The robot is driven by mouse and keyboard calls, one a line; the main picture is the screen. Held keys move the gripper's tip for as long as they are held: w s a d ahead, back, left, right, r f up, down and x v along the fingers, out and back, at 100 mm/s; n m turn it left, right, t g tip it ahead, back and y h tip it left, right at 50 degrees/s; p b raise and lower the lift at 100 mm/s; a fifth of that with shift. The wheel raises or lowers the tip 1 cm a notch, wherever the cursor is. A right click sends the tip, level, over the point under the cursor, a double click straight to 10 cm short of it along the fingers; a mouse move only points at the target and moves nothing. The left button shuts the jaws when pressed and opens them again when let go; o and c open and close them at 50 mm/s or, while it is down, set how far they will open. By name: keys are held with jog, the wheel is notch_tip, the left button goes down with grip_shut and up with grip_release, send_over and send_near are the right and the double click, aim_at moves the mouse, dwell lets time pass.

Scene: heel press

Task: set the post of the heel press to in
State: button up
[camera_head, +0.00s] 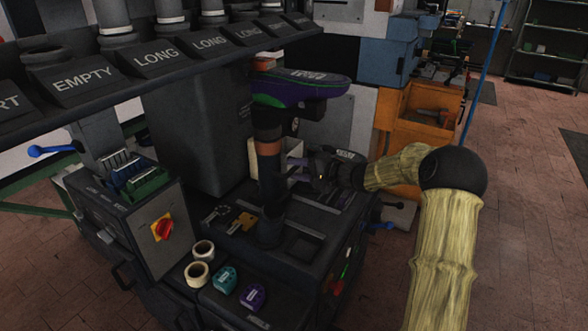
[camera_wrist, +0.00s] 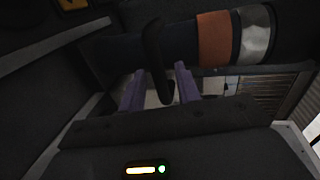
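The post (camera_head: 271,190) of the heel press stands upright in the head view, dark with an orange band, with a purple and green shoe-shaped piece (camera_head: 300,88) on top. In the wrist view the post (camera_wrist: 120,55) runs across the top, its orange band and a silver band towards the right. My gripper (camera_head: 298,172) is just right of the post in the head view. In the wrist view its two purple fingers (camera_wrist: 161,88) are apart, with a dark curved bar (camera_wrist: 155,45) between them. Gaps seem to show beside the bar; contact is unclear.
The press bed (camera_head: 305,240) has slots and rails around the post. White tape rolls (camera_head: 197,273), a teal roll (camera_head: 224,279) and a purple roll (camera_head: 253,295) sit at the front. A labelled dark shelf (camera_head: 160,58) overhangs the left. Open floor lies to the right.

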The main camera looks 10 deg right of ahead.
jog(key=v, duration=1.6)
jog(key=shift+p, duration=0.4)
jog(key=shift+a, duration=0.1)
jog(key=s+a+f+n+g+h, duration=0.35)
jog(key=s+a+f+g, duration=0.35)
jog(key=s+a, duration=0.35)
jog(key=s+f+n+h, duration=0.1)
jog(key=s+n+h, duration=0.4)
jog(key=s+h, duration=0.75)
jog(key=s+r+y+p, duration=0.2)
jog(key=r+p, duration=1)
jog(key=s+r+y+p, duration=0.1)
jog(key=r+p, duration=1.1)
jog(key=p, duration=0.1)
jog(key=shift+s+d+r+m+y, duration=0.25)
jog(key=shift+s+d+m+y, duration=0.1)
jog(key=shift+s+d+y, duration=0.1)
